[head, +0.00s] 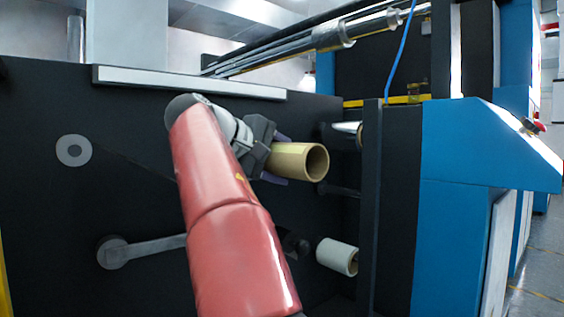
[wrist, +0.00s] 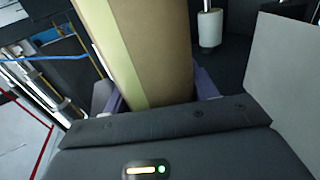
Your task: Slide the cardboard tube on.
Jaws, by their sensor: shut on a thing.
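The tan cardboard tube (head: 299,162) is held sideways in the head view, its open end facing right and toward the camera. My gripper (head: 283,160) is shut on it, with purple fingers on either side. In the wrist view the tube (wrist: 150,50) runs up from between the fingers of my gripper (wrist: 158,98), with a pale yellow-green strip along its left side. To the right of the tube in the head view is a short light-coloured shaft end (head: 346,128) at the machine, apart from the tube. Its far part is hidden behind the dark upright.
A white roll (head: 338,256) sits on a lower shaft and also shows in the wrist view (wrist: 210,28). A dark upright post (head: 371,200) and blue machine housing (head: 455,150) stand at right. Metal rollers (head: 335,35) are above. A grey lever (head: 145,250) is at lower left.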

